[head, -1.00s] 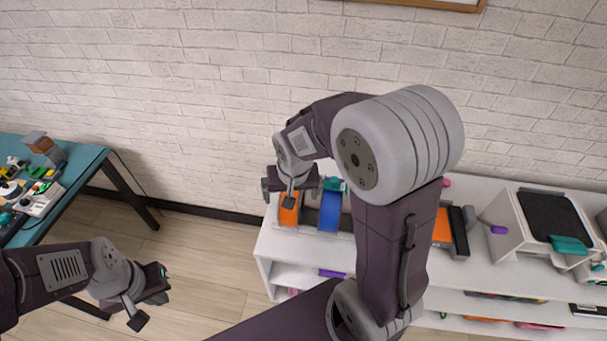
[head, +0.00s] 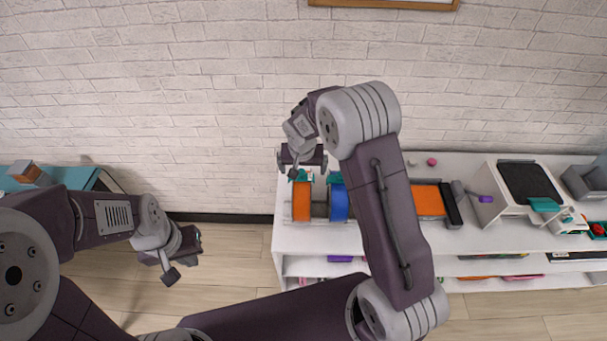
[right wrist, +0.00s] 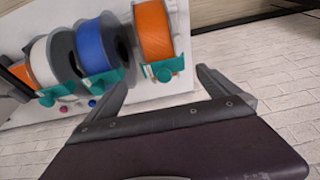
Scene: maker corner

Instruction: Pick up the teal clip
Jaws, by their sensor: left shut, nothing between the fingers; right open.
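Several teal clips are in view, each on the rim of a spool. One teal clip (right wrist: 163,68) is on the orange spool (right wrist: 154,28), and it also shows in the head view (head: 300,175), partly behind my gripper. Another teal clip (right wrist: 101,84) is on the blue spool (right wrist: 96,44), and a third (right wrist: 55,95) is beside a white spool. My right gripper (head: 302,160) is open and empty above the orange spool's wall side; in the right wrist view its fingers (right wrist: 163,85) point towards that spool, apart from the clip. My left gripper (head: 185,258) is shut and empty, away from the shelf.
The spools stand on a white shelf (head: 470,228) against a brick wall. A white machine (head: 522,185) with a teal part and another orange spool (head: 428,200) are further right. A teal table (head: 80,178) is at the left. Floor shows between table and shelf.

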